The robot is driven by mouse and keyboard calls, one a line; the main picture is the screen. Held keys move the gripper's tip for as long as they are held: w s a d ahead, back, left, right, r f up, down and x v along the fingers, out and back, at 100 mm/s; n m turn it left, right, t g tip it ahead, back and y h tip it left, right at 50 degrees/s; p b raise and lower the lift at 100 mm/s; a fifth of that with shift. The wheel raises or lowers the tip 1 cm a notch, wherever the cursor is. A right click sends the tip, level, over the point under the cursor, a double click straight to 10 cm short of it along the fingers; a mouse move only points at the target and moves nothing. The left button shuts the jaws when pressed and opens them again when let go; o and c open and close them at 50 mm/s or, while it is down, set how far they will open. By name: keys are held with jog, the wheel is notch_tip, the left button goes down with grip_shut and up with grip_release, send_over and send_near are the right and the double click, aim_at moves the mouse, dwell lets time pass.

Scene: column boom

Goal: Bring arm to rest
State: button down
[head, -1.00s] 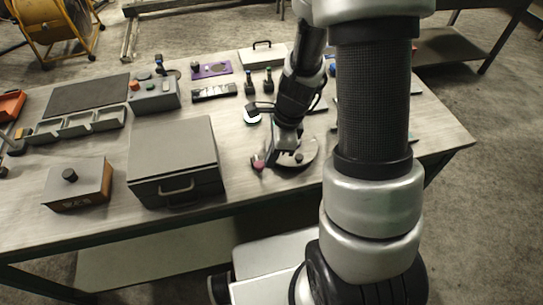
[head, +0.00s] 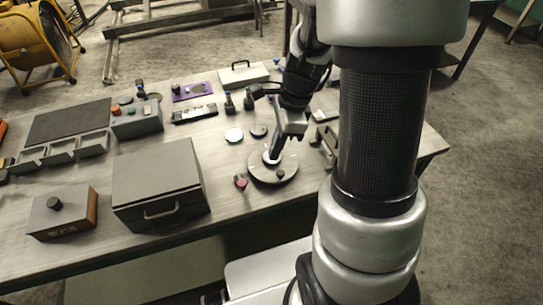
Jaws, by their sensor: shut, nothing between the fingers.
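My arm comes down over the right part of the workbench (head: 90,236), its column standing in front of the bench's right end. My gripper (head: 272,158) points down above a round grey plate (head: 262,177); its fingers look closed with nothing held. Whether the fingertips touch the plate I cannot tell. A small dark knob (head: 281,175) sits on the plate. My arm's thick links hide part of the bench's right side.
A grey box with a front handle (head: 158,180) and a smaller box with a black knob (head: 62,212) stand to the left. A pink-red item (head: 241,182) lies left of the plate. A white disc (head: 234,135) and dark disc (head: 259,131) lie behind it.

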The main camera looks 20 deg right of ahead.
jog(key=shift+r, duration=0.2)
dwell(0.4)
jog(key=s+a+r+n+t+h, duration=0.1)
jog(key=s+r+n, duration=0.3)
jog(key=r+n, duration=0.2)
jog(key=s+a+r+n+t+p, duration=0.1)
jog(key=s+r+n+t, duration=0.1)
jog(key=s+r+n, duration=0.2)
jog(key=s+a+r+n+t+h, duration=0.1)
jog(key=s+r+n+t, duration=0.1)
jog(key=r+n, duration=0.8)
jog(key=shift+s+a+r+h, duration=0.3)
jog(key=shift+s+r, duration=0.3)
jog(key=shift+s, duration=0.3)
